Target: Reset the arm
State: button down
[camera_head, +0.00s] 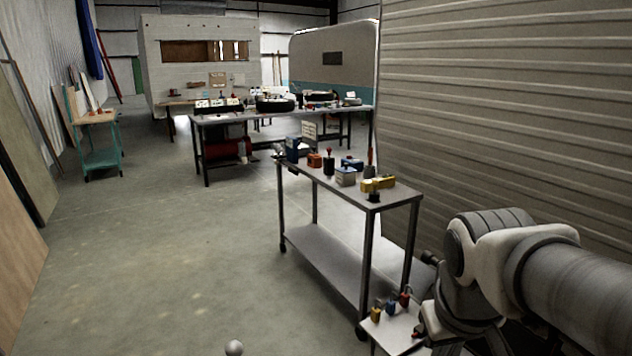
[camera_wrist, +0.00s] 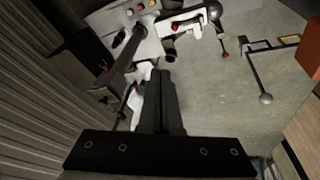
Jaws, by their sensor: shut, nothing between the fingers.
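My gripper (camera_wrist: 161,74) shows in the wrist view as two dark fingers side by side, shut with nothing between them. The fingers point up the picture, toward white and grey parts with small coloured pieces that I cannot name for sure. In the head view my arm (camera_head: 540,265) is folded at the lower right, white and grey. My gripper cannot be made out clearly there.
A metal cart (camera_head: 325,258) with small tools and boxes stands left of my arm. A low white surface (camera_head: 398,338) with coloured pieces is close to my arm. A ribbed wall (camera_head: 500,110) rises behind. Floor (camera_head: 160,260) at left is clear.

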jog(key=s+a+r+m+t+y, duration=0.1)
jog(key=s+a+t, duration=0.15)
jog(key=s, duration=0.35)
notch_tip(320, 180, up, 12)
jog(key=p, duration=1.2)
jog(key=shift+w+a+r+g, duration=0.2)
jog(key=shift+w+a+g, duration=0.05)
jog(key=shift+w+g, duration=0.1)
jog(key=shift+d, duration=0.1)
